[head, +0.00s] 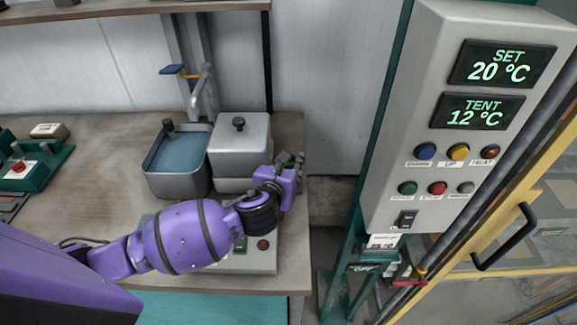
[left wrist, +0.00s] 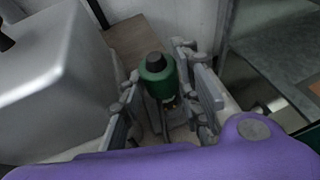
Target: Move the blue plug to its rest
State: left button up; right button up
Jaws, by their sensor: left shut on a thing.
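My left gripper (head: 292,160) is at the table's right edge, beside the grey lidded box. In the left wrist view, a green cylinder with a black top (left wrist: 156,77) stands between the fingers of this gripper (left wrist: 172,88), which is shut on it. In the head view the cylinder is hidden by the gripper. I cannot make out a blue plug in either view. My right gripper is not in view.
A grey tank of bluish liquid (head: 178,155) and the grey lidded box (head: 240,140) stand on the table (head: 100,165). A tap with a blue handle (head: 172,69) is behind. A control cabinet (head: 400,150) stands right, across a gap. A small button box (head: 263,258) sits in front.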

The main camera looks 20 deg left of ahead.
pick_arm(q)
jog(key=shift+f, duration=1.6)
jog(key=o, duration=1.3)
jog(key=shift+c, duration=0.2)
jog(key=shift+s, duration=0.1)
jog(key=shift+v, duration=4)
jog(key=shift+d, duration=0.1)
